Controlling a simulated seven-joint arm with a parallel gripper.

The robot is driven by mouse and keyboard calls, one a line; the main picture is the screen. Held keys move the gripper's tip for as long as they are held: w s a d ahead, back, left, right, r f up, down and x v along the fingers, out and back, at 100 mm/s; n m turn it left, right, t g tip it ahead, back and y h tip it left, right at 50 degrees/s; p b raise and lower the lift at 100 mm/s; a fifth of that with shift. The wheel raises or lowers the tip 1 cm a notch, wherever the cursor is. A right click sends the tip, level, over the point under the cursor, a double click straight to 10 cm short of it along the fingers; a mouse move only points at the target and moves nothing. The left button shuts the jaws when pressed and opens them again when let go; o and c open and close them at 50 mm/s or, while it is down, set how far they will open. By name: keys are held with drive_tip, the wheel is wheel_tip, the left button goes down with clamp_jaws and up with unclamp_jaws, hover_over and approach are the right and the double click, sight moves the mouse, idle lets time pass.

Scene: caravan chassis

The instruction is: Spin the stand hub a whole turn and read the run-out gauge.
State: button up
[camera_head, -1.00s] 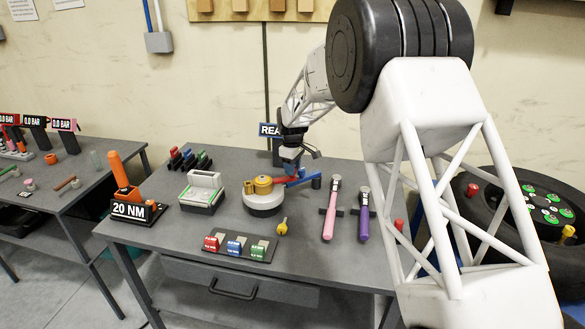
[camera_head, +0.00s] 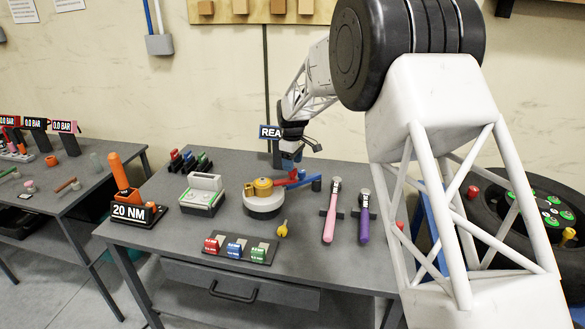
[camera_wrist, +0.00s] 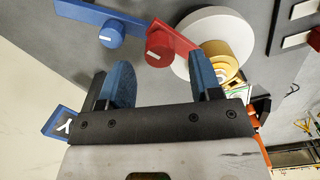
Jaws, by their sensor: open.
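The stand hub is a gold stepped cylinder (camera_head: 262,186) on a round white base (camera_head: 263,206) near the middle of the bench; it also shows in the wrist view (camera_wrist: 222,62). A red lever with a knob (camera_wrist: 160,46) runs from beside the hub, and a blue bar with a knob (camera_wrist: 110,35) lies farther out. My gripper (camera_head: 291,163) is above these levers, behind and right of the hub. A sign reading "REA" (camera_head: 270,132) is partly covered by my arm; no gauge value is legible.
A pink-handled tool (camera_head: 331,212) and a purple-handled one (camera_head: 364,218) lie right of the hub. A yellow key-like piece (camera_head: 284,229) and a tray of coloured blocks (camera_head: 240,248) are in front. A grey-white device (camera_head: 202,195) and an orange "20 NM" tool (camera_head: 126,182) stand left.

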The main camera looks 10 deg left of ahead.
drive_tip(key=shift+r, duration=2.35)
drive_tip(key=shift+s+d+r, duration=0.2)
drive_tip(key=shift+d+r, duration=0.1)
drive_tip(key=shift+d, duration=0.05)
drive_tip(key=s+d+r+m, duration=0.3)
drive_tip(key=s+d+r, duration=0.2)
drive_tip(key=s+d, duration=0.3)
drive_tip(key=s+d+r+m+t, duration=0.1)
drive_tip(key=s+d+r+m, duration=0.1)
drive_tip(key=s+d+r, duration=0.5)
drive_tip(key=s+d+r+m, duration=0.3)
drive_tip(key=s+d, duration=0.6)
drive_tip(key=d, duration=0.1)
drive_tip(key=s+d+f+m, duration=0.2)
drive_tip(key=s+d, duration=0.2)
drive_tip(key=s, duration=0.6)
drive_tip(key=s+d+f+m+t, duration=0.1)
drive_tip(key=s+d, duration=0.3)
drive_tip(key=s, duration=0.7)
drive_tip(key=s+d+f+m, duration=0.3)
drive_tip(key=s+d+m, duration=0.1)
drive_tip(key=s, duration=0.6)
drive_tip(key=shift+s+d+t, duration=0.3)
drive_tip(key=shift+d, duration=0.3)
